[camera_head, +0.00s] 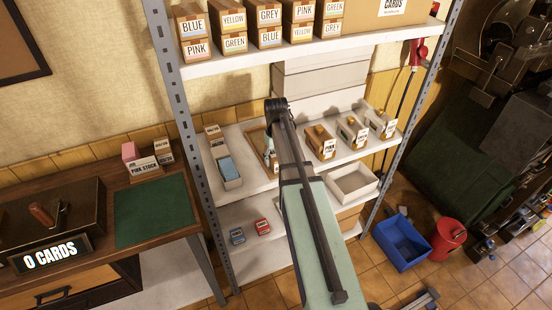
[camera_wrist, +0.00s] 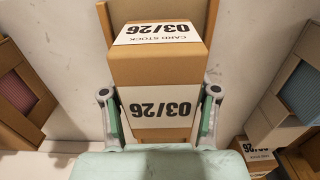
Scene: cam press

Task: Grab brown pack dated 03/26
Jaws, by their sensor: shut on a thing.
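The brown pack (camera_wrist: 158,72) has white labels reading 03/26, upside down in the wrist view, with "CARD STOCK" on its top label. My gripper (camera_wrist: 159,95) is shut on this pack, with one green-and-grey finger against each side. The pack sits in or just above a narrow brown tray (camera_wrist: 184,12); I cannot tell whether it touches the tray. In the head view my arm reaches over the middle shelf (camera_head: 236,132) and hides most of the gripper and the pack.
In the wrist view, a tray with a pink item (camera_wrist: 14,90) stands left and one with a blue item (camera_wrist: 305,88) right. Another brown pack (camera_wrist: 259,156) is at lower right. Labelled boxes (camera_head: 320,143) line the shelf's right; stacked boxes (camera_head: 233,20) fill the shelf above.

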